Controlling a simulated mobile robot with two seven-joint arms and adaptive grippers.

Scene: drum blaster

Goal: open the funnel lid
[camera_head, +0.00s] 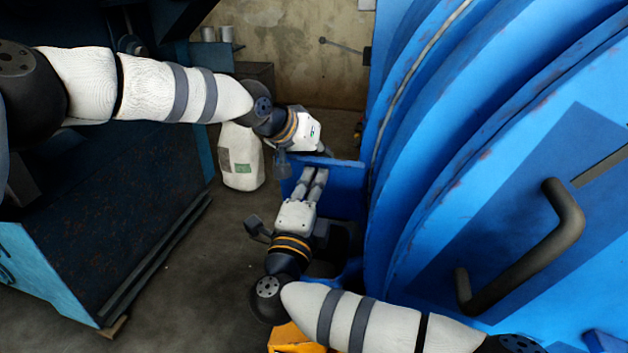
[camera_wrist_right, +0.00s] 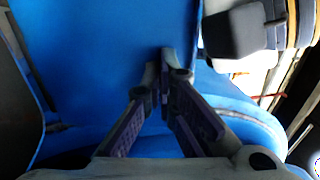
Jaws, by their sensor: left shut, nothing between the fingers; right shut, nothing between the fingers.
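A flat blue panel (camera_head: 343,190), which looks like the funnel lid, stands beside the large blue drum machine. In the right wrist view a broad blue surface (camera_wrist_right: 105,60) fills the area behind the fingers. My right gripper (camera_head: 317,172) is shut and empty, its fingertips in front of the panel's left part; it also shows in the wrist view (camera_wrist_right: 166,62). I cannot tell whether the tips touch the panel. My left gripper (camera_head: 327,153) is shut and empty at the panel's upper edge, its fingers partly hidden. The lid's hinge and handle are not clear.
The blue machine (camera_head: 440,130) fills the right side, with a dark bent handle (camera_head: 570,215) sticking out. A dark blue steel structure (camera_head: 110,220) is at the left. Bare floor (camera_head: 205,275) lies between.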

